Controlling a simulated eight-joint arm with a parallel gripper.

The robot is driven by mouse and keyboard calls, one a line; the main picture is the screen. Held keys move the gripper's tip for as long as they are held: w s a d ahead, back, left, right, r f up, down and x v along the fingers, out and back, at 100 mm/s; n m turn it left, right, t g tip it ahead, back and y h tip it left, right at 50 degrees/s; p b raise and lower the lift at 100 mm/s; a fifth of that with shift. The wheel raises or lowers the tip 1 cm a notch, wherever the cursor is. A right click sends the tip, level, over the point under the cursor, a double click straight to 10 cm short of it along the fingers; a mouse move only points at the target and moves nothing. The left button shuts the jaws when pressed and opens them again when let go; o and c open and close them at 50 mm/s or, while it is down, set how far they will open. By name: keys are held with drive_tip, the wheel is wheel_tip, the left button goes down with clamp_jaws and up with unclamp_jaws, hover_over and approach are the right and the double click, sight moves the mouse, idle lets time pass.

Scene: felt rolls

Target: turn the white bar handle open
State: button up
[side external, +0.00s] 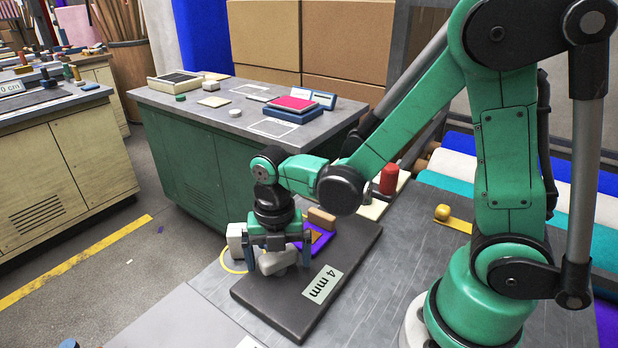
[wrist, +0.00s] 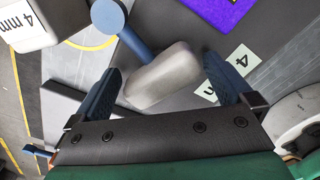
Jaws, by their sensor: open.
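A whitish rounded bar (wrist: 165,78) lies between the fingers of my gripper (wrist: 162,88) in the wrist view. A blue rod (wrist: 132,42) with a round blue end (wrist: 108,16) runs from it to the upper left. In the side view the white bar (side external: 279,262) is low over the dark slab (side external: 262,295), between my gripper's fingers (side external: 279,258). My gripper points down and is open, with gaps visible beside the bar in the wrist view. Whether a finger touches it I cannot tell. The bar's underside is hidden.
A white block (side external: 236,240) stands just left of my gripper; its label shows in the wrist view (wrist: 15,20). Purple felt (side external: 322,238) and a tan block (side external: 321,217) lie behind right. A red cylinder (side external: 387,179) stands farther back. The grey table (side external: 385,290) right of the slab is clear.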

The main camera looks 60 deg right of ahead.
drive_tip(key=m, duration=0.5)
drive_tip(key=shift+m, duration=0.3)
clamp_jaws()
drive_tip(key=n, duration=0.3)
drive_tip(key=shift+d, duration=0.1)
drive_tip(key=c, duration=0.5)
unclamp_jaws()
drive_tip(key=shift+n, duration=1.1)
drive_tip(key=shift+o, duration=1.3)
drive_tip(key=shift+r, duration=0.15)
drive_tip(key=shift+r, duration=2.4)
